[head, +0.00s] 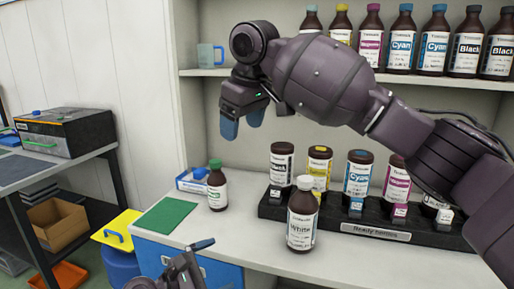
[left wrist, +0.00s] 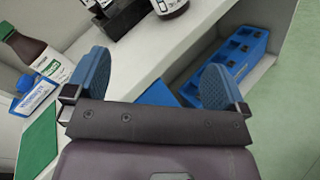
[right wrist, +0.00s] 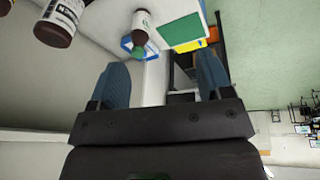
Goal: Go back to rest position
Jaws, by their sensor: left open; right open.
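My right gripper (head: 243,118) hangs in the air above the counter, in front of the shelf unit, with its arm coming in from the right. In the right wrist view its two blue fingers (right wrist: 160,85) are apart with nothing between them. My left gripper (head: 178,265) is low, at the counter's front edge. In the left wrist view its blue fingers (left wrist: 158,75) are apart and empty. A white-capped bottle labelled White (head: 302,220) stands upright on the counter in front of the black rack. A green-capped bottle (head: 217,188) stands upright to its left.
The black "Ready bottles" rack (head: 375,231) holds several bottles. A green mat (head: 165,216) lies at the counter's left. A side table with a black box (head: 65,130) stands at left.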

